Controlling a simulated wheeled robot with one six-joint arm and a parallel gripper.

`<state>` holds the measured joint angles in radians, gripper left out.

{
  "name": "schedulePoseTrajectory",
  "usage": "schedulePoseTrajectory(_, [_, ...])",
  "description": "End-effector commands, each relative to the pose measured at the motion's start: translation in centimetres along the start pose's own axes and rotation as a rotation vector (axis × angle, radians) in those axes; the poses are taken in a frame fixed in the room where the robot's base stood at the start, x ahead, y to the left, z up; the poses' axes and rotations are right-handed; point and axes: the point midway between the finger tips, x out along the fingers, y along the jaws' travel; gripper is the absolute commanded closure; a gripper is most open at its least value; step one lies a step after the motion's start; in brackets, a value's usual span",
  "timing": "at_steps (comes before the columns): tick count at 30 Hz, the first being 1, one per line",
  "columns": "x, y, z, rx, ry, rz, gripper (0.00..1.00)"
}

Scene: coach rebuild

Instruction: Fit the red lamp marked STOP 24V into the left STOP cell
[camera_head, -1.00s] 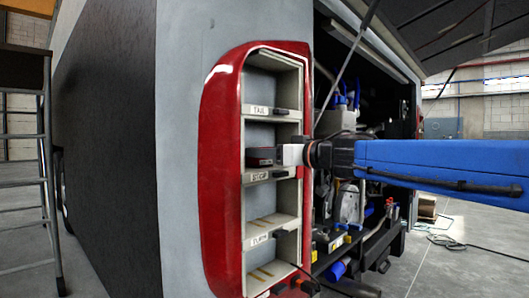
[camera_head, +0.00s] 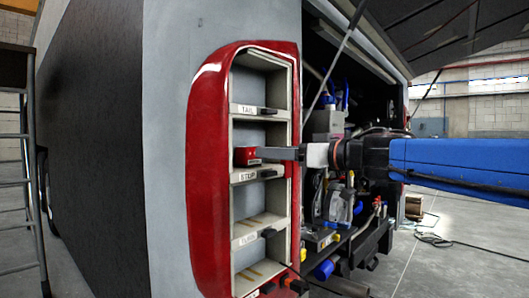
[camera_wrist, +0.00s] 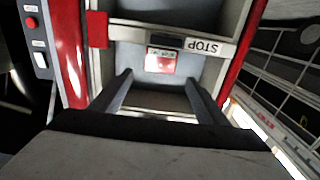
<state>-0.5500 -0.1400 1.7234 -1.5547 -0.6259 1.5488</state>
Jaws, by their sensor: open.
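The red lamp (camera_head: 246,157) sits in the STOP cell of the tall red-rimmed lamp housing, just above the shelf edge with the STOP label (camera_head: 248,176). In the wrist view the red lamp (camera_wrist: 160,61) has a white marked patch, too small to read surely. The STOP label (camera_wrist: 201,47) shows upside down there. My gripper (camera_head: 262,153) reaches in from the right, its fingers level with the lamp. In the wrist view my gripper (camera_wrist: 160,78) is open, with its fingers apart and the lamp beyond their tips. Whether the lamp is fully seated is hidden.
The TAIL shelf (camera_head: 250,109) lies above and another labelled shelf (camera_head: 248,239) below. Dark clips stand on the shelf edges. A ladder (camera_head: 30,180) stands at far left.

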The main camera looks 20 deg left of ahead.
Motion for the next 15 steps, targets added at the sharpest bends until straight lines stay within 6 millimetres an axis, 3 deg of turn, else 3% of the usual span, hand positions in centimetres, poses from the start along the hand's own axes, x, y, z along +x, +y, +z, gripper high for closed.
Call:
schedulePoseTrajectory(6, [-2.4, 0.0, 0.0, -0.001, 0.000, 0.000, 0.31])
schedulePoseTrajectory(15, [-2.9, 0.0, 0.0, 0.000, 0.000, -0.001, 0.31])
